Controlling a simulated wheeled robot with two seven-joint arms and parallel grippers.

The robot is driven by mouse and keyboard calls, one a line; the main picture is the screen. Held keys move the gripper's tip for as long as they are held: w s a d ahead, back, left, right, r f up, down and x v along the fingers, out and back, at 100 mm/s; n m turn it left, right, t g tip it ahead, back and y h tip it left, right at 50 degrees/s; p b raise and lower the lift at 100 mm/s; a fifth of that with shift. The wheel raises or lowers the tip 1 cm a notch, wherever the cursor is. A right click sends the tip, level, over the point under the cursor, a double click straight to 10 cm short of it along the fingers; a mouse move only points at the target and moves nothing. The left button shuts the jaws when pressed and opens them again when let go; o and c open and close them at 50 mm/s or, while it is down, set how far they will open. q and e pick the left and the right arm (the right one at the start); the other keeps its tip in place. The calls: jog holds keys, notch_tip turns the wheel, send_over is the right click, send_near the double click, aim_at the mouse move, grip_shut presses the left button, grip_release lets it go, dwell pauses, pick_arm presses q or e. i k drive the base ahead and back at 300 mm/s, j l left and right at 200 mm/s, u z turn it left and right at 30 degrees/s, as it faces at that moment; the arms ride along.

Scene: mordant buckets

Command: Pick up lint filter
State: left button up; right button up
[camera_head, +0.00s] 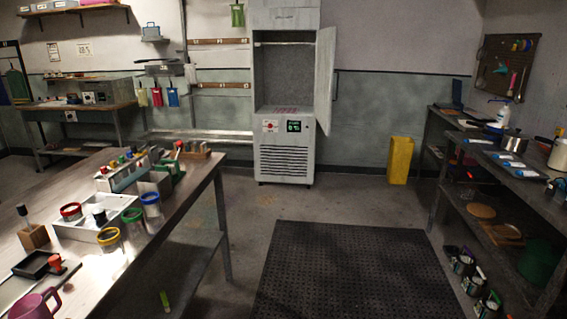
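I cannot pick out a lint filter with certainty. A grey drying cabinet (287,140) stands at the back wall, its tall door (325,80) swung open to the right. Its upper chamber (285,80) shows a rail near the top and no hanging items. The lower front has a red knob (270,126), a small green-lit display (294,126) and a slatted vent (286,160). A reddish marked strip (286,110) lies at the chamber's bottom edge; it is too small to read. Neither of my grippers is in view.
A workbench (190,190) with jars and trays fills the left. A shelved bench (515,185) with pans and bottles runs along the right. A black perforated mat (350,275) lies on the floor between them. A yellow bin (400,160) stands right of the cabinet. Floor before the cabinet is clear.

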aim_at(154, 30)
jog(key=i+z, duration=0.15)
jog(key=i, duration=2.1)
jog(key=i+u, duration=0.15)
jog(key=i, duration=0.6)
jog(key=i+u, duration=0.15)
jog(key=i, duration=0.65)
jog(key=i+l+u, duration=0.15)
jog(key=i, duration=0.6)
jog(key=i+j+u, duration=0.3)
jog(key=i, duration=0.35)
jog(key=i+u, duration=0.35)
jog(key=i, duration=0.3)
jog(key=i+u, duration=0.3)
jog(key=i, duration=0.4)
jog(key=i+l+u, duration=0.35)
jog(key=i, duration=0.3)
